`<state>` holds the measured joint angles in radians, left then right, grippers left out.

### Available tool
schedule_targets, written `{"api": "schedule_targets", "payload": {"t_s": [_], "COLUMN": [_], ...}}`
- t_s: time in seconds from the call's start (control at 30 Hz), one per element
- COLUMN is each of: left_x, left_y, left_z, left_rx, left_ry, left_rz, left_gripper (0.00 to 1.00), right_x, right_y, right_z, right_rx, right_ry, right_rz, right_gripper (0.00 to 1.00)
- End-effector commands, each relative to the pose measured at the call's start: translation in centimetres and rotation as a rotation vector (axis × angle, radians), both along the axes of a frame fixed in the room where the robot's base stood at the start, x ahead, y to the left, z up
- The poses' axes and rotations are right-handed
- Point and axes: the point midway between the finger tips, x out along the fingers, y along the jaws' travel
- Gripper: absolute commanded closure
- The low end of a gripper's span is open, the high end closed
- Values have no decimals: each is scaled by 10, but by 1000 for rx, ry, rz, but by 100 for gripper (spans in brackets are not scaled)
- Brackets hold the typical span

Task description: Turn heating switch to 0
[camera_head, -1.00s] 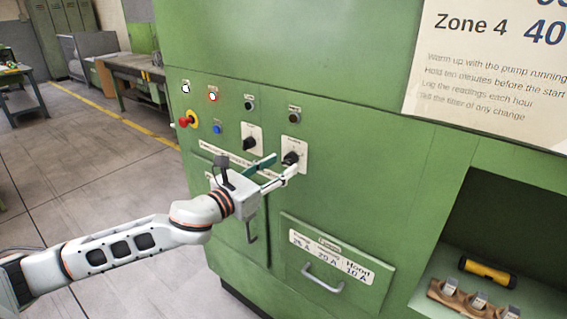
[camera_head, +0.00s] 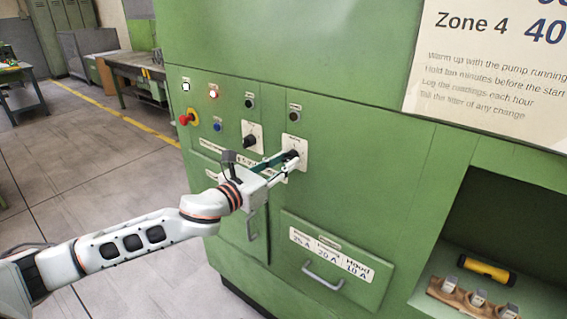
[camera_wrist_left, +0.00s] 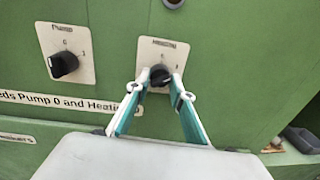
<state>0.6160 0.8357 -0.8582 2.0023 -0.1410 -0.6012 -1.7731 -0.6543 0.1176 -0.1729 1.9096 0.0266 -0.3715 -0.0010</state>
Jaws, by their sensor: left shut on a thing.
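The heating switch is a black rotary knob (camera_wrist_left: 160,75) on a white plate (camera_wrist_left: 176,50) labelled "Heating" in the left wrist view. In the head view its plate (camera_head: 302,151) is on the green cabinet front. My left gripper (camera_head: 287,161) is at the knob, its fingers (camera_wrist_left: 160,82) on either side of it and shut on it. The fingers partly cover the knob and its plate, so I cannot tell which mark its pointer faces. The pump switch (camera_wrist_left: 64,64) sits on its own plate to the left. My right gripper is not in view.
A red emergency button (camera_head: 187,119), a blue button (camera_head: 217,126) and small lamps are on the panel at the left. A drawer handle (camera_head: 323,276) sticks out below. An open recess at the right holds a yellow flashlight (camera_head: 487,271).

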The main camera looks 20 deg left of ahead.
Motion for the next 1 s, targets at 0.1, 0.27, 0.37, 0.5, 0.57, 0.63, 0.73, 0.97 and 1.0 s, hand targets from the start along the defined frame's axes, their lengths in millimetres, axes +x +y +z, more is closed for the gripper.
{"api": "schedule_targets", "payload": {"t_s": [0.1,0.27,0.37,0.5,0.57,0.63,0.73,0.97,1.0], "left_x": [0,0,0,0,0,0,0,0,0], "left_y": [0,0,0,0,-1,-1,-1,-1,-1], "left_z": [0,0,0,0,-1,0,-1,0,0], "left_rx": [-42,-135,-216,-340,-393,-457,-545,-731,-759], "left_ry": [14,49,78,122,142,165,197,264,275], "left_rz": [1,1,0,1,2,1,1,2,2], "left_gripper": [99,99,99,99,99,99,99,99,99], "right_x": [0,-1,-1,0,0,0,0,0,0], "right_y": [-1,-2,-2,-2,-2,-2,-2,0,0], "right_z": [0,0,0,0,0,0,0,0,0], "right_rx": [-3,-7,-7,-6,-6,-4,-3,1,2], "right_ry": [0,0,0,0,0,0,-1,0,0], "right_rz": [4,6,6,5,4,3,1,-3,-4], "right_gripper": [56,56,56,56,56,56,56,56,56]}}
